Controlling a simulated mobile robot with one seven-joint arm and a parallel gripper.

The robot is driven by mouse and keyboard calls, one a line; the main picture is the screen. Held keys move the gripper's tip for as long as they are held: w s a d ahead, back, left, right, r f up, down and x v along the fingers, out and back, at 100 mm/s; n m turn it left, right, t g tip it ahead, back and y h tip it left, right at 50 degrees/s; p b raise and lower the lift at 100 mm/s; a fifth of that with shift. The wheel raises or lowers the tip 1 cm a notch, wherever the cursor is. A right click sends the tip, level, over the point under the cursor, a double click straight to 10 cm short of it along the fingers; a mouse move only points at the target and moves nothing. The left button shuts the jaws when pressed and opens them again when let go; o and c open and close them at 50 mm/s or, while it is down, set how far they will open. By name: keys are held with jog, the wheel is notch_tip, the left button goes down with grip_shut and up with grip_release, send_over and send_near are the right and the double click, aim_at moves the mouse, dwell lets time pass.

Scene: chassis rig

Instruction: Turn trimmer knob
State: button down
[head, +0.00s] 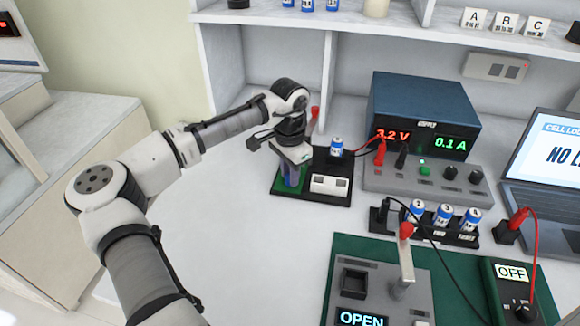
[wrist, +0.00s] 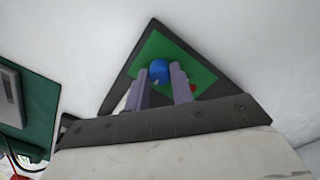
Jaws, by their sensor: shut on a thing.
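The trimmer board (head: 283,189) is a dark base with a green surface, on the white bench left of the power supply. It also shows in the wrist view (wrist: 203,74). My gripper (head: 291,181) points down over the green part. In the wrist view, a round blue thing, apparently the trimmer knob (wrist: 159,69), sits between the two grey-purple fingers of my gripper (wrist: 161,80). The fingers are shut on it. In the head view my gripper and wrist hide the knob. A small red part (wrist: 193,87) shows beside the right finger.
A white block (head: 330,185) and a blue-white cell (head: 336,147) stand just right of my gripper. The power supply (head: 423,105) reads 3.2 V and 0.1 A. Several cells (head: 443,214), a lever fixture (head: 402,275) and a meter (head: 515,290) stand at front right. The bench's left is clear.

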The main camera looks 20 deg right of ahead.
dwell(0.3)
jog(key=c, duration=1.2)
grip_release()
notch_tip(320, 180, up, 14)
jog(key=shift+f, duration=0.1)
